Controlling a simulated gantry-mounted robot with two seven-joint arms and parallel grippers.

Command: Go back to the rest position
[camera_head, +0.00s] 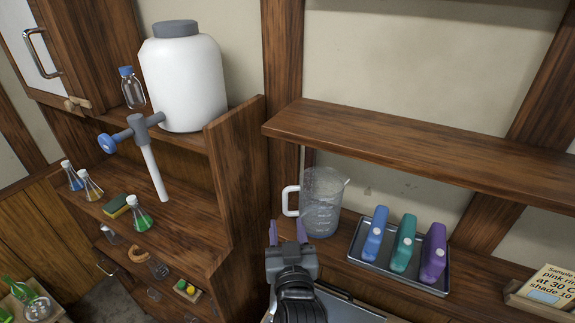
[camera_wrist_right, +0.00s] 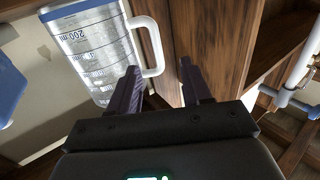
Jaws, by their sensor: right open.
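My right gripper (camera_head: 287,232) is open and empty, with its two purple fingers pointing up, just in front of and left of the measuring jug. In the right wrist view the fingers (camera_wrist_right: 165,88) are apart with nothing between them. The clear measuring jug (camera_head: 322,203) stands upright on the wooden counter, its white handle to the left. In the right wrist view the jug (camera_wrist_right: 95,52) is beside the left finger, its handle close to the fingertip; I cannot tell whether they touch. My left gripper is not in view.
A metal tray (camera_head: 357,254) with blue, teal and purple bottles stands right of the jug. A wooden shelf (camera_head: 420,150) overhangs the counter. At left, a wooden partition (camera_head: 235,180) borders shelves holding flasks and a white tank (camera_head: 184,80) with a tap. A sample card (camera_head: 550,288) stands far right.

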